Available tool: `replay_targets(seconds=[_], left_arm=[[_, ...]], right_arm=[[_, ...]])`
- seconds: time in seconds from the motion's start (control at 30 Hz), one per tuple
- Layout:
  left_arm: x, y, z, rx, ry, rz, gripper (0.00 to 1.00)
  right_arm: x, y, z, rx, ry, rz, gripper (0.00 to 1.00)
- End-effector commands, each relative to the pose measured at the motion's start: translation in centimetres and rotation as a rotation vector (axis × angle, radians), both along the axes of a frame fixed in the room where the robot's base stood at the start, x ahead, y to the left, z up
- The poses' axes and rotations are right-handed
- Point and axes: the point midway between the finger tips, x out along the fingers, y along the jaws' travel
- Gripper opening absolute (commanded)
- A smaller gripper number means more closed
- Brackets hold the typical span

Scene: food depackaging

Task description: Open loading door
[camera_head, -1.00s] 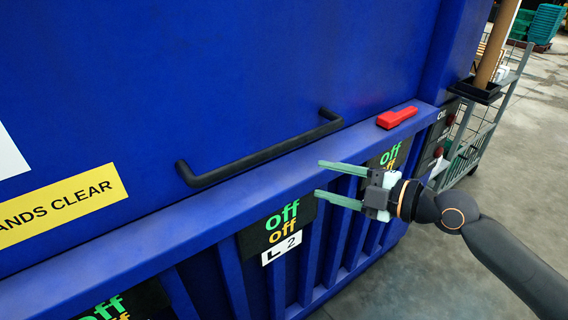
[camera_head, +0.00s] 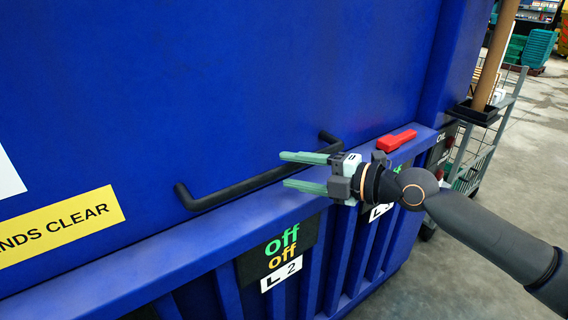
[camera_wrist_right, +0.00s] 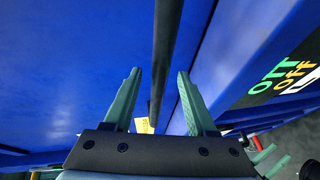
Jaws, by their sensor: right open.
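The blue loading door (camera_head: 200,80) fills most of the head view and stands closed above a blue ledge. Its long black bar handle (camera_head: 222,194) runs slantwise along the door's lower edge. My right gripper (camera_head: 284,171) is open and empty, with its green fingers pointing left over the handle. In the right wrist view the fingers stand on either side of the handle (camera_wrist_right: 164,50), which lines up with the gap between them. Contact with the bar cannot be told. Part of the handle is hidden behind the gripper in the head view. My left gripper is not in view.
A red latch-like piece (camera_head: 396,140) sits on the ledge (camera_head: 210,232) right of the handle. Below hang dark "off" panels (camera_head: 279,250). A yellow sign (camera_head: 60,228) is on the door. A grey wheeled cart (camera_head: 480,145) stands at the right on open floor.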

Motion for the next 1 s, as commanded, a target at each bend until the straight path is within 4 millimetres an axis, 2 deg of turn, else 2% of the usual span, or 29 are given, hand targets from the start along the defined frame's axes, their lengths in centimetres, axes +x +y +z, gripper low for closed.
replay_targets(seconds=[0.2,0.57,1.0], left_arm=[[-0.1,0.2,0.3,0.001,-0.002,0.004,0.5],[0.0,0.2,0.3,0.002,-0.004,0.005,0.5],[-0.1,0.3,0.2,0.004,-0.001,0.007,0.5]], right_arm=[[1.2,1.9,-0.4,0.0,0.0,0.0,0.57],[1.3,2.2,-0.5,0.001,-0.001,-0.001,0.56],[1.3,2.2,-0.5,0.0,0.0,-0.001,0.06]])
